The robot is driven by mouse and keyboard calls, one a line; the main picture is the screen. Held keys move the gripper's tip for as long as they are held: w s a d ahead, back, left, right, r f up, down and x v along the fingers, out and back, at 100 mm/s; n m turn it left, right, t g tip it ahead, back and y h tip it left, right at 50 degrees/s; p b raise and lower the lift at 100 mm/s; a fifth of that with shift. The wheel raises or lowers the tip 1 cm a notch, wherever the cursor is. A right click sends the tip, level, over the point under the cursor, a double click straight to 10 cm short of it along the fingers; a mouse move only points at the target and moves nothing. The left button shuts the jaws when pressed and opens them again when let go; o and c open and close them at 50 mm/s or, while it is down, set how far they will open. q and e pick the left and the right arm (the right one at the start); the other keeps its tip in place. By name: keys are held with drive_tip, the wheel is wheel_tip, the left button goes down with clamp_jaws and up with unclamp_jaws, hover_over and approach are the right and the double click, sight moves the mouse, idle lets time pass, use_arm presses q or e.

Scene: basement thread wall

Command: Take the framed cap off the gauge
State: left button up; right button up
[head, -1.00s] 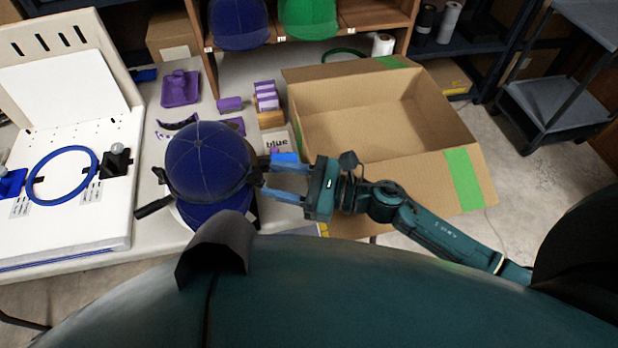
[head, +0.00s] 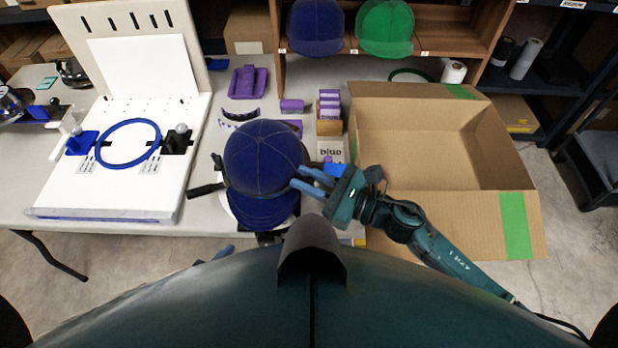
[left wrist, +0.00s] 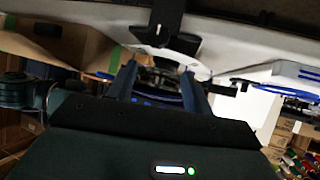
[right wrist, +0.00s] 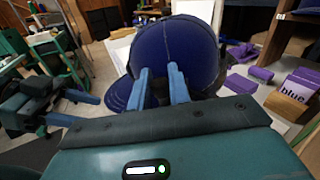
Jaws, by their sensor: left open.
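The framed cap (head: 262,158), dark blue with its brim toward me, sits over the gauge at the table's front edge. The gauge is mostly hidden under it; a black handle (head: 206,190) sticks out at the left. My right gripper (head: 296,177) is at the cap's right side, fingertips at its lower edge. In the right wrist view the cap (right wrist: 175,50) fills the space beyond the fingers, which stand a small gap apart; whether they grip its edge is unclear. My left gripper (left wrist: 160,72) is open and empty, low in front of the table edge, facing a black bracket (left wrist: 158,32).
A cardboard box (head: 440,140) stands open at the right. A white board with a blue hoop (head: 128,143) lies at the left. Blue and green caps (head: 385,28) sit on the shelf.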

clamp_jaws()
drive_tip(key=shift+r, duration=0.1)
drive_tip(key=shift+s+r+p, duration=0.15)
drive_tip(key=shift+r+p, duration=0.7)
drive_tip(key=shift+r, duration=0.15)
drive_tip(key=shift+s+r+p, duration=0.2)
drive_tip(key=shift+r+p, duration=0.6)
drive_tip(key=shift+r, duration=0.15)
drive_tip(key=shift+s+r+p, duration=0.15)
drive_tip(key=shift+r+p, duration=0.7)
drive_tip(key=shift+r, duration=0.15)
drive_tip(key=shift+s+r+p, duration=0.2)
drive_tip(key=shift+r+p, duration=0.4)
drive_tip(key=shift+r, duration=0.4)
drive_tip(key=shift+s+r+p, duration=0.15)
drive_tip(key=shift+r+p, duration=0.45)
drive_tip(key=shift+r, duration=0.35)
